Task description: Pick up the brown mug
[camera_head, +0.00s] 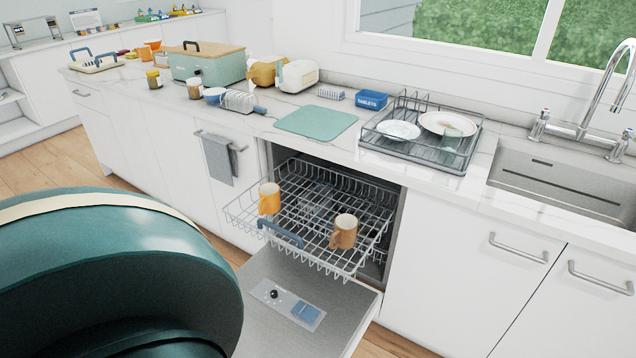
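A brown mug (344,231) stands in the pulled-out upper rack (305,215) of the open dishwasher, near the rack's front right. A more orange-yellow mug (269,198) stands in the same rack, to its left and apart from it. Neither of my grippers is in view. A large dark teal rounded part, which looks like my own arm, fills the lower left and hides the floor there.
The lowered dishwasher door (262,333) lies below the rack. Above, the counter holds a green mat (316,121), a dish rack (402,152) with plates and a glass, and a teal box (208,68). A sink (570,178) is at right.

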